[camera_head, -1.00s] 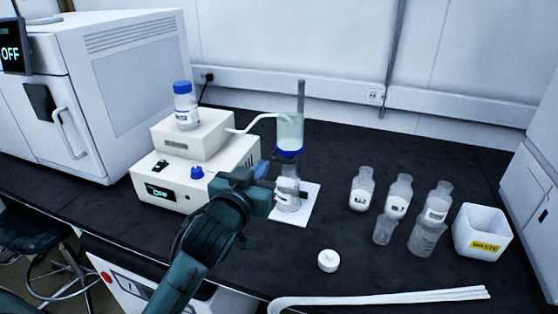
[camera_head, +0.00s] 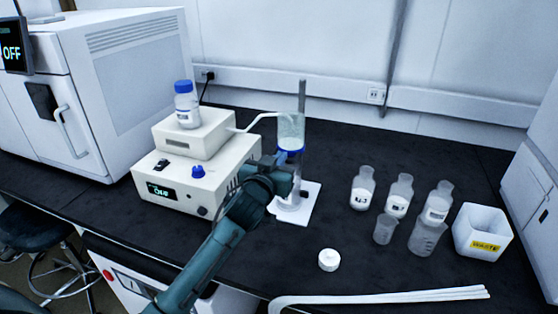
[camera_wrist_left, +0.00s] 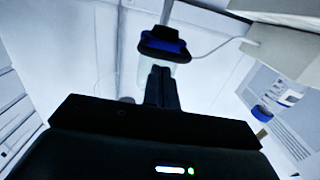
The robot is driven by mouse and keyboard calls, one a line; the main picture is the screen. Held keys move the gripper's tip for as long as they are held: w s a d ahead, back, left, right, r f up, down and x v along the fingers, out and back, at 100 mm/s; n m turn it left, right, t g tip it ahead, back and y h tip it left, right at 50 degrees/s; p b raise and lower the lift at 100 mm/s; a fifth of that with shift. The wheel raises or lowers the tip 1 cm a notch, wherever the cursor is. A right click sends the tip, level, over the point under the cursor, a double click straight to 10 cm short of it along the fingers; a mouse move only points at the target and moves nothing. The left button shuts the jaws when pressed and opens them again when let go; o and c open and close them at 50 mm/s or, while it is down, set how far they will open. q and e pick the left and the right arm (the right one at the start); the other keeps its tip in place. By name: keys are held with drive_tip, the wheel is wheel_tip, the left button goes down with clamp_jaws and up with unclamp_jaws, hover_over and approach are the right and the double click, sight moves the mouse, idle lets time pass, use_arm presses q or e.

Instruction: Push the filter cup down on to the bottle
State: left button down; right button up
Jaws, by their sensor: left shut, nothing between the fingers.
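The clear filter cup (camera_head: 291,130), with a blue collar at its lower end, stands upright by a metal rod in the head view. The clear bottle (camera_head: 293,202) is below it on a white plate (camera_head: 310,209). My left gripper (camera_head: 287,183) is shut and empty, in front of the bottle and below the collar, hiding part of the bottle. I cannot tell whether it touches the glass or how the cup meets the neck. In the left wrist view the shut fingers (camera_wrist_left: 161,86) point toward the blue-and-black collar (camera_wrist_left: 163,44). My right gripper is out of view.
A white pump unit (camera_head: 190,165), carrying a blue-capped bottle (camera_head: 187,108), stands left of the cup, with a thin tube running between. Several small bottles and beakers (camera_head: 397,195), a waste bin (camera_head: 482,233) and a white cap (camera_head: 329,260) are to the right.

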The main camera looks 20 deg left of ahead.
use_arm(q)
drive_tip(key=shift+f, duration=0.1)
